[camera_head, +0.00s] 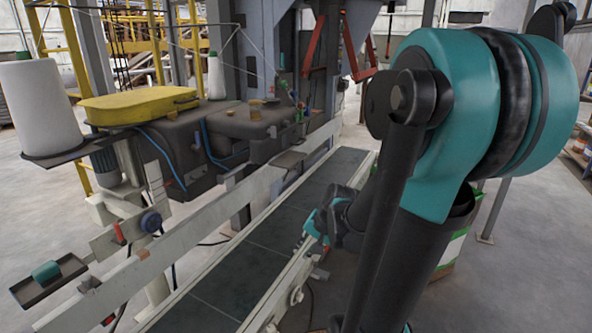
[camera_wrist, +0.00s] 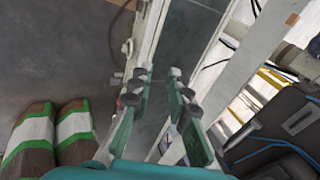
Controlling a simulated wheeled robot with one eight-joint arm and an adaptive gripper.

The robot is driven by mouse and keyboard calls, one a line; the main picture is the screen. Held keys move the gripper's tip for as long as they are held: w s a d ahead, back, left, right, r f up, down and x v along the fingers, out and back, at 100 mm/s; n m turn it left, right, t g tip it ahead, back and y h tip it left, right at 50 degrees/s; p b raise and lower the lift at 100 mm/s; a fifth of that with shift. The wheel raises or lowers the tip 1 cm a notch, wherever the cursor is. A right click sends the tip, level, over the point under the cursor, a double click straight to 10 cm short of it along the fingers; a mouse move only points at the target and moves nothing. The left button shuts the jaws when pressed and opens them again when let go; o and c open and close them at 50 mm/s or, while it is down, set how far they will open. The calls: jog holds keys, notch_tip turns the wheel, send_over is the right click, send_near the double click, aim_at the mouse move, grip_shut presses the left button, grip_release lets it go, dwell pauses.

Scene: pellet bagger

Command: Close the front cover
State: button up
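The dark bagger head (camera_head: 180,150) stands left of the conveyor, with a yellow cover (camera_head: 138,104) lying flat on its top. It also shows in the wrist view (camera_wrist: 265,135) at the lower right, with a blue hose along it. I cannot tell which part is the front cover, or whether it stands open. My gripper (camera_wrist: 160,78) is above the conveyor, its two fingers apart with nothing between them. In the head view my gripper (camera_head: 313,226) is small, partly hidden by my arm, and well to the right of the bagger head.
The conveyor (camera_head: 262,235) with pale side rails runs between my gripper and the bagger head. A white thread cone (camera_head: 40,105) stands at the far left. Green-and-white striped bags (camera_wrist: 75,135) stand on the right side in the head view. The grey floor between is open.

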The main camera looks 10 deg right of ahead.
aim_at(289, 164)
jog(key=w+m, duration=0.1)
jog(key=w, duration=0.1)
jog(key=w+r+m+y, duration=0.1)
jog(key=w+m, duration=0.1)
jog(key=w+m+y, duration=0.1)
jog(key=w, duration=0.1)
jog(key=shift+w+a+r+t, duration=0.1)
jog(key=shift+w+r+t, duration=0.2)
jog(key=shift+w+r, duration=0.1)
grip_shut()
jog(key=w+d+r+m+t+y, duration=0.35)
jog(key=w+d+m, duration=0.3)
jog(key=w, duration=0.25)
jog(key=w+d+r+m+t+y, duration=0.2)
jog(key=w+d+m+y, duration=0.25)
jog(key=w+m, duration=0.4)
jog(key=w+a+r, duration=0.2)
jog(key=w+a, duration=0.4)
jog(key=shift+w+a+r+h, duration=0.25)
jog(key=shift+a+h, duration=0.1)
jog(key=shift+h, duration=0.05)
